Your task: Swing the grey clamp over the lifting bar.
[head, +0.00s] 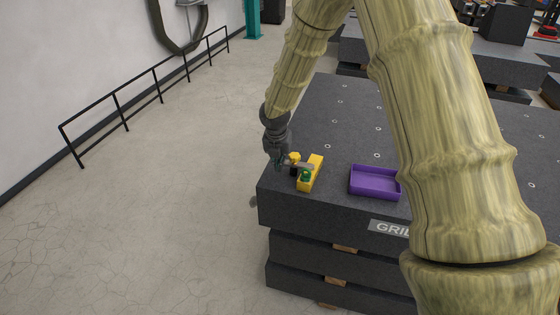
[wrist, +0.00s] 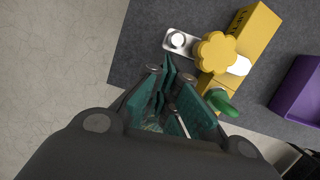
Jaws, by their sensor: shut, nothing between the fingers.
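The lifting bar is a yellow block (head: 315,168) near the front left of the granite bed; it also shows in the wrist view (wrist: 258,30), with partly readable lettering. A yellow lobed knob (wrist: 215,52) stands beside it. The grey clamp (wrist: 180,42) shows left of the knob as a pale plate with a round stud. A white end shows right of the knob over the bar; the knob hides the part between. A green piece (wrist: 221,102) is at the bar's near end. My gripper (wrist: 177,85) is shut and empty, close to the knob; it also shows in the head view (head: 281,163).
A purple tray (head: 375,182) lies on the granite bed (head: 345,110) to the right of the bar. The bed's left edge is close to my gripper. My arm covers much of the bed's right side. Open floor and a black railing (head: 125,105) are to the left.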

